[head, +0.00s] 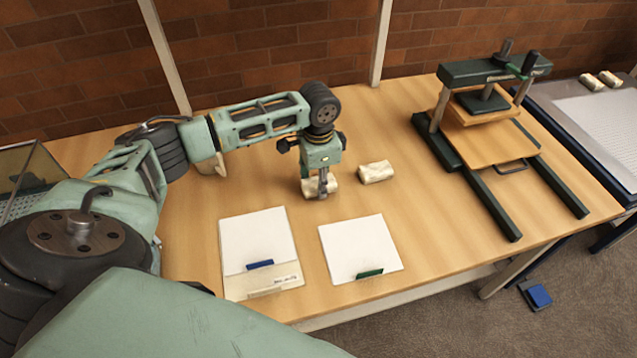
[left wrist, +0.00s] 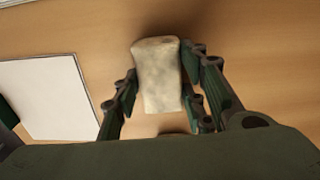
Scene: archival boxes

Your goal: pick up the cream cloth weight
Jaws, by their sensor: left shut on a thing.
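A cream cloth weight (head: 332,185) is between the fingers of my left gripper (head: 321,190), at the middle of the wooden table. In the left wrist view the same weight (left wrist: 159,75) lies lengthwise between the two fingers of the gripper (left wrist: 160,98). The gripper is shut on it. I cannot tell whether the weight touches the table. A second cream cloth weight (head: 376,171) lies on the table just to the right, apart from the gripper. My right gripper is not in view.
Two white sheets or folders, one with a blue clip (head: 260,264) and one with a green clip (head: 369,273), lie in front. A dark green press (head: 470,165) stands at the right. Two more cream weights (head: 592,82) lie on the far right table. Brick wall behind.

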